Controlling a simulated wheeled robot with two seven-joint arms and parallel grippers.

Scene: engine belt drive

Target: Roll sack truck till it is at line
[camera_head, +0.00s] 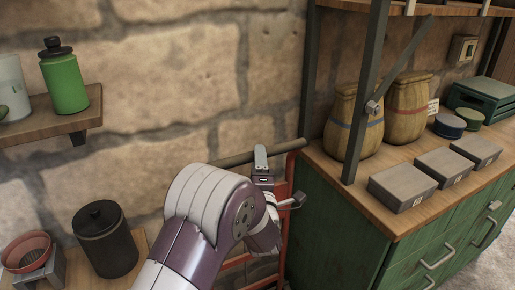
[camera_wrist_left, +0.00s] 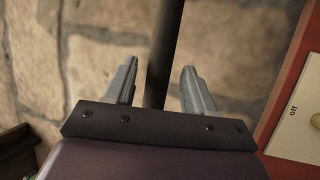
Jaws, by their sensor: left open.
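The sack truck (camera_head: 289,168) shows as a red frame behind my left forearm, between the stone wall and the green cabinet. Its dark handle bar (camera_head: 238,158) runs across its top, and much of the frame is hidden by my arm. My left gripper (camera_head: 280,178) is at the bar, with its fingers apart. In the left wrist view the dark bar (camera_wrist_left: 164,52) lies between the open fingers (camera_wrist_left: 160,68), with a gap on each side. My right gripper is not in view. No floor line is visible.
The green cabinet (camera_head: 340,232) with sacks and grey boxes stands close on the right, with a dark shelf post (camera_head: 367,95). A wall shelf (camera_head: 55,115) and a black canister (camera_head: 104,240) are at left. A red panel (camera_wrist_left: 302,60) edges the wrist view.

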